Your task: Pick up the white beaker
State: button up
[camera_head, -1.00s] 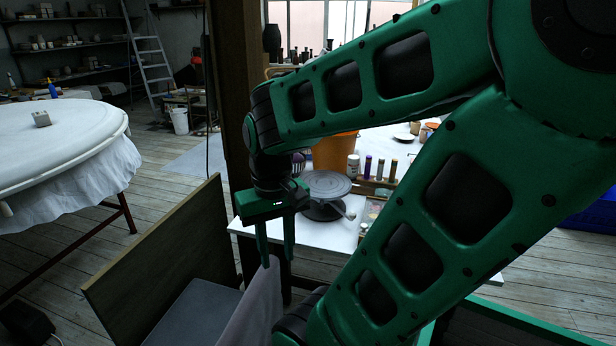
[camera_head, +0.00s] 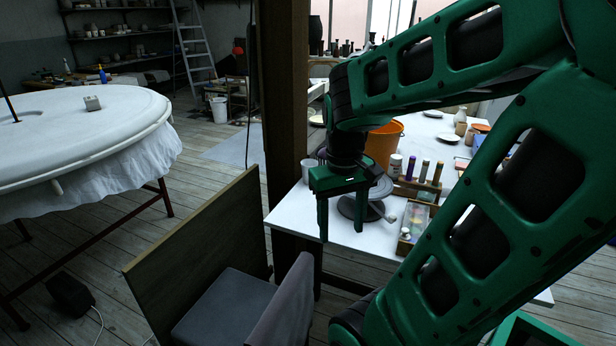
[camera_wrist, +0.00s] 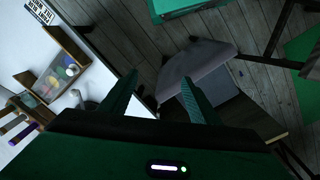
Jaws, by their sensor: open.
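I cannot clearly make out a white beaker. A small whitish cup (camera_head: 309,171) stands at the table's left edge, partly hidden behind my wrist. A white jar (camera_head: 395,165) with a dark lower part stands by the bottle rack; I cannot tell if either is the beaker. My gripper (camera_head: 341,222) points down with its fingers apart and empty, in front of the grey turntable (camera_head: 380,191) near the table's front left edge. In the wrist view my gripper (camera_wrist: 158,82) is over the table edge and chair, with nothing between its fingers.
The white table (camera_head: 290,213) holds an orange bucket (camera_head: 383,143), a rack of bottles (camera_head: 417,188) and a paint box (camera_head: 413,222). A wooden post (camera_head: 283,90) rises at its left. A chair (camera_head: 215,310) and wooden panel (camera_head: 205,230) stand in front. A round table (camera_head: 70,125) is at left.

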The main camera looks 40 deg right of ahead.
jog(key=w+d+f+n+h, duration=0.15)
jog(key=w+d+n, duration=0.25)
jog(key=w+d, duration=0.6)
jog(key=n+h, duration=1.1)
jog(key=n, duration=0.8)
send_near(303, 167)
jog(key=x, duration=0.7)
jog(key=shift+s+d, duration=0.2)
jog(key=shift+d, duration=0.1)
jog(key=shift+x, duration=3.1)
jog(key=shift+w+f, duration=0.15)
jog(key=c, duration=0.7)
